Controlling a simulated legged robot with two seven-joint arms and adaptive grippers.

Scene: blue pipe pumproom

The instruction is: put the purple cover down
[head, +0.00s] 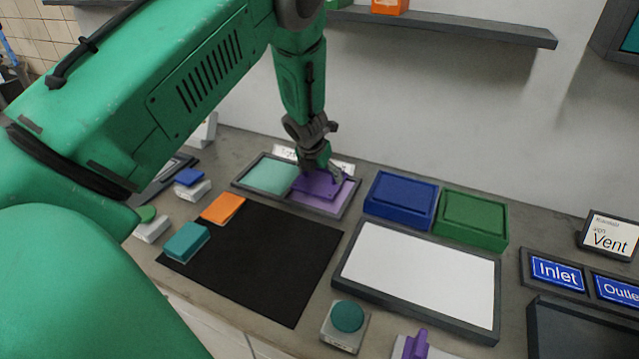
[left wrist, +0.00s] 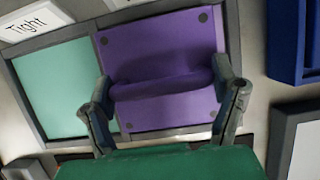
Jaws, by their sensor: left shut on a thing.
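The purple cover (left wrist: 160,45) is a flat plate with dark dots near its corners and a raised bar across its middle. My left gripper (left wrist: 163,92) is shut on that bar, one finger at each end. In the head view my left gripper (head: 322,172) is over the right half of a grey-framed tray (head: 238,183), with the purple cover (head: 314,186) under it. The tray's left half is light teal (head: 268,176). I cannot tell whether the cover touches the tray floor. My right gripper is not in view.
A blue box (head: 401,200) and a green box (head: 472,219) stand to the tray's right. A black mat (head: 255,262) and a white-topped panel (head: 420,270) lie in front. An orange block (head: 222,208) and a teal block (head: 187,242) are at the mat's edge.

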